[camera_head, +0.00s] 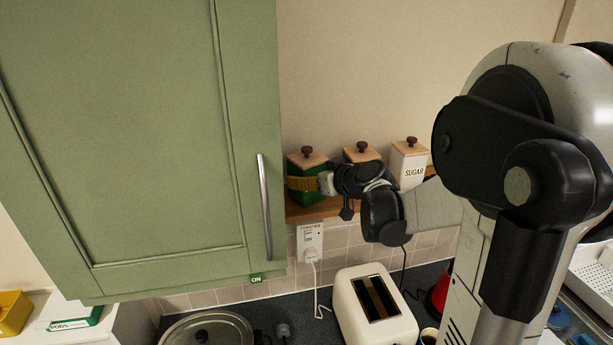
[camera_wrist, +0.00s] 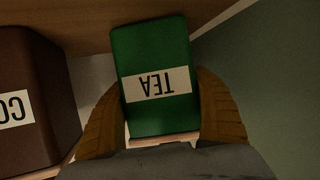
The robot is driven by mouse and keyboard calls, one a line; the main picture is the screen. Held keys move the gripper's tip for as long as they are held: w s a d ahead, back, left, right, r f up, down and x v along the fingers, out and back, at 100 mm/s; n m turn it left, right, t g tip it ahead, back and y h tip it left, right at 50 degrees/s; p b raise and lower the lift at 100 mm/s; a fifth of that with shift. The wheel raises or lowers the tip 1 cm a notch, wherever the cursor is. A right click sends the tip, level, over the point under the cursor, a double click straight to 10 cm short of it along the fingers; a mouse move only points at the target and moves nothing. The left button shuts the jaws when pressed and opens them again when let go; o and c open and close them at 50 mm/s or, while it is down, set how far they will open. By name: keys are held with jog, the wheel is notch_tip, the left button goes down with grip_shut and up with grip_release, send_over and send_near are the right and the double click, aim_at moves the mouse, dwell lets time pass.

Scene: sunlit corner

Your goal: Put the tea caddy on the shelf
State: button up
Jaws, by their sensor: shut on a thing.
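The tea caddy is a green canister (camera_head: 308,197) with a pale wooden lid and dark knob, at the left end of the row in the head view. In the wrist view its green front (camera_wrist: 160,60) with the TEA label appears upside down. My gripper (camera_head: 303,184) is shut on the caddy, with one yellowish finger on each side of it in the wrist view. The caddy is upright at the wooden shelf (camera_head: 328,208). Its base is at the shelf board (camera_wrist: 95,20), but I cannot tell whether it bears on it.
A brown canister (camera_wrist: 35,95) stands beside the caddy, partly hidden by my arm in the head view. A white SUGAR canister (camera_head: 409,166) stands farther right. The green cupboard (camera_head: 140,130) is close on the left. A toaster (camera_head: 374,308) and socket (camera_head: 310,242) are below.

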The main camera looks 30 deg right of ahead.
jog(key=shift+f, duration=0.2)
jog(key=o, duration=1.4)
jog(key=shift+o, duration=0.2)
jog(key=shift+r, duration=0.1)
jog(key=shift+r, duration=0.2)
jog(key=v, duration=1.2)
jog(key=shift+b, duration=0.35)
jog(key=shift+f, duration=0.1)
